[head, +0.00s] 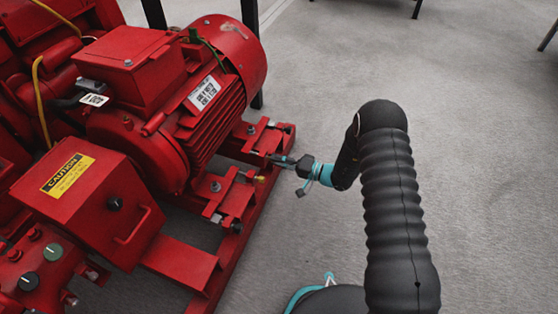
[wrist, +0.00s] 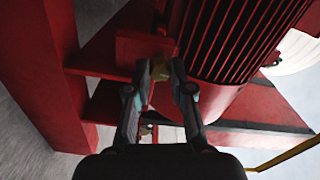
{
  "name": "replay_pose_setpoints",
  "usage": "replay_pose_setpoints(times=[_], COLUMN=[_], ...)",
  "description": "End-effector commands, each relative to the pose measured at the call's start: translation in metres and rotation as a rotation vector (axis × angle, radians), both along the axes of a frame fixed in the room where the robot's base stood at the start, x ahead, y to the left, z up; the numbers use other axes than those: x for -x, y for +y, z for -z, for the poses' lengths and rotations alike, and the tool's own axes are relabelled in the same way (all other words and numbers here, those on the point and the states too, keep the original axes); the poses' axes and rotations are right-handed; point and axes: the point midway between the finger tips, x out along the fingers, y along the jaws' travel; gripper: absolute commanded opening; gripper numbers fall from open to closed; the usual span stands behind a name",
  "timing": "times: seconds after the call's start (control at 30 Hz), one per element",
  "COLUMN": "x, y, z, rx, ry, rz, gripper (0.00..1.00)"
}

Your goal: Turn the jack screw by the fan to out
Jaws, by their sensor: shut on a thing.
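The jack screw (wrist: 160,69) shows in the wrist view as a brass-coloured head in front of a red bracket (wrist: 140,47). My gripper (wrist: 160,76) is shut on this head, with one finger on each side of it. In the head view my gripper (head: 272,158) reaches in from the right to the side of the red base frame, below the motor. There the screw head is hidden by the fingers, and I cannot tell how far it is screwed out.
The red finned motor (head: 208,112) and its fan cover (head: 237,52) stand just above and behind my gripper. The base rail (head: 232,250) runs along the pumpset's side. A caution-labelled box (head: 85,205) is at lower left.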

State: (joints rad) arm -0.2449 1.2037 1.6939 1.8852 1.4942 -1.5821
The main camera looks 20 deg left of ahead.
Motion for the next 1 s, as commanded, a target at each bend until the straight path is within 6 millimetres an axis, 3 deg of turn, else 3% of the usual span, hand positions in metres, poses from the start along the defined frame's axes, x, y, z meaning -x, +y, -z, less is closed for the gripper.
replay_pose_setpoints(times=[0.63,0.67,0.73,1.0], x=[0.0017,0.0017,0.0014,-0.0005], y=[0.0012,0.0012,0.001,-0.0014], z=[0.0008,0.0008,0.0008,0.0004], rx=[0.005,0.005,0.005,0.004], ry=[-0.048,-0.047,-0.048,-0.048], rz=[-0.004,-0.004,-0.004,0.001], gripper=[0.0,0.27,0.44,0.47])
